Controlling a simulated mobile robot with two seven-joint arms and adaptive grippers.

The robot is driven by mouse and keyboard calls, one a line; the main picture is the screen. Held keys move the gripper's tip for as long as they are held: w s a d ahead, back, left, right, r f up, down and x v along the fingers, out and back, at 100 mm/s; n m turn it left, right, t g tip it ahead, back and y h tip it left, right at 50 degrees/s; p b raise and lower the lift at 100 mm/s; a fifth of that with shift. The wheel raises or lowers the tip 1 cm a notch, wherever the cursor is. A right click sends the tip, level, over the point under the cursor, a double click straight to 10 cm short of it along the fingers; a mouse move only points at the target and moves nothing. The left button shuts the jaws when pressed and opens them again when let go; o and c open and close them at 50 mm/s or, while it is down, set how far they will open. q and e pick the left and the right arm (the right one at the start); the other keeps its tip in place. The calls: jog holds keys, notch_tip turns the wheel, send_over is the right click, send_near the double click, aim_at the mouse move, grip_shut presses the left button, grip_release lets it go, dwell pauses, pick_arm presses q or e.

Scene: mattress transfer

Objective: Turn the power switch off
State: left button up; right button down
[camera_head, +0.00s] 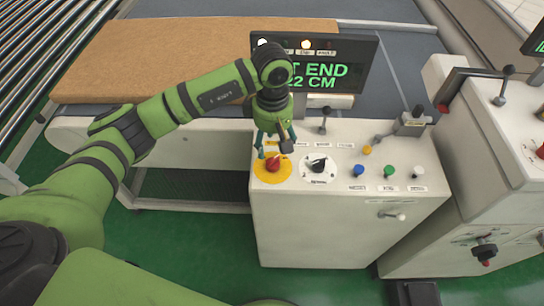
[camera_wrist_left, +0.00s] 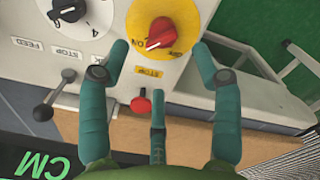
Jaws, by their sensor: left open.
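A red rotary switch knob (camera_head: 273,163) sits on a yellow disc (camera_head: 262,174) at the left of the white control console's top. In the left wrist view the red knob (camera_wrist_left: 160,33) is large, near the top centre, with its pointer slanted. My left gripper (camera_head: 274,145) is just above and behind the knob, pointing down. Its teal fingers are spread in the left wrist view (camera_wrist_left: 160,60), with the knob beyond their tips and nothing between them. The fingers appear apart from the knob. My right gripper is not in view.
A black knob on a white dial (camera_head: 319,165) is beside the switch. Blue (camera_head: 358,171), green (camera_head: 389,171) and white (camera_head: 417,172) buttons are further right. A red button (camera_wrist_left: 140,104) and a lever (camera_wrist_left: 68,76) lie close to the fingers. A display (camera_head: 345,70) stands behind.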

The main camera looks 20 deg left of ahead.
aim_at(272, 159)
pick_arm(q)
jog(key=shift+a+f, duration=0.2)
jog(key=shift+a, duration=0.1)
notch_tip(272, 159, down, 6)
jog(key=p, duration=0.3)
jog(key=shift+d+r, duration=0.1)
jog(key=shift+r, duration=0.05)
jog(key=shift+f, duration=0.45)
jog(key=c, duration=1.2)
